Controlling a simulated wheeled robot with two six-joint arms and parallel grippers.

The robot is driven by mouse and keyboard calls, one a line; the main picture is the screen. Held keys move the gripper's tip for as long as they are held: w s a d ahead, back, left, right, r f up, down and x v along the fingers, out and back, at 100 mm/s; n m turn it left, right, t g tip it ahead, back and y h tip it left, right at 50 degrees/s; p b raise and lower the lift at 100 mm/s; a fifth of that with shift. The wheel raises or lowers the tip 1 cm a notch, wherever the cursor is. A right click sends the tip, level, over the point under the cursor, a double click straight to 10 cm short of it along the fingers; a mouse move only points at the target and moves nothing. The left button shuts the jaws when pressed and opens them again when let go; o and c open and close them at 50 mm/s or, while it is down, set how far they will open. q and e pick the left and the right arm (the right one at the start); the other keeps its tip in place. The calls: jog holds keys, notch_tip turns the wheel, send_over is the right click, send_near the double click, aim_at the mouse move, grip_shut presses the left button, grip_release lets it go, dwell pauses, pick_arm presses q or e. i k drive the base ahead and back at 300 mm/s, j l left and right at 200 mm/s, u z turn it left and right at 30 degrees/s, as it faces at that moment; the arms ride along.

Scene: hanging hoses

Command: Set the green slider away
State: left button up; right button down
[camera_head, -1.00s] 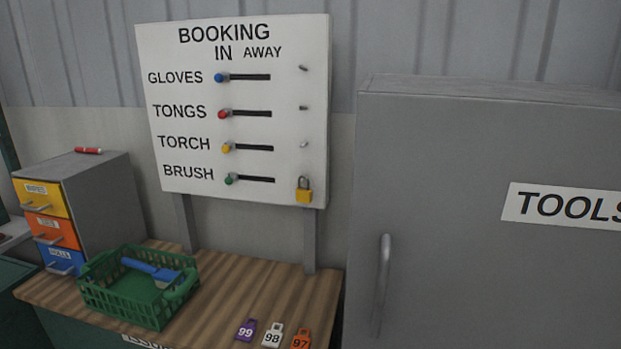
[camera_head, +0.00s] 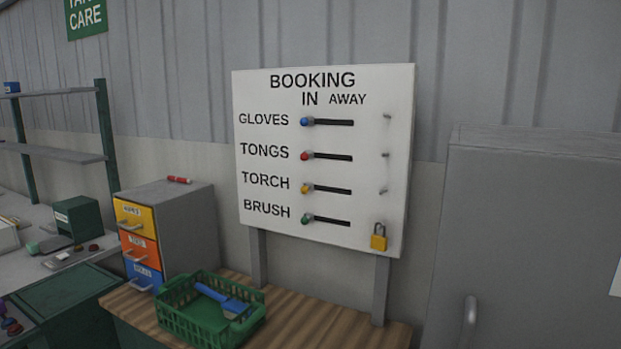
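Neither of my grippers is in view.
A green basket (camera_head: 175,322) holding a blue-handled brush (camera_head: 222,298) sits on the counter (camera_head: 335,333) below the board. A yellow padlock (camera_head: 379,238) hangs at the board's lower right. A drawer cabinet (camera_head: 190,225) stands left, a grey cupboard (camera_head: 540,230) right. The space before the board is clear.

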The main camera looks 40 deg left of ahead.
aim_at(305, 220)
jog(key=i+j, duration=0.1)
jog(key=j, duration=0.55)
jog(key=i+j+z, duration=0.1)
jog(key=j, duration=0.55)
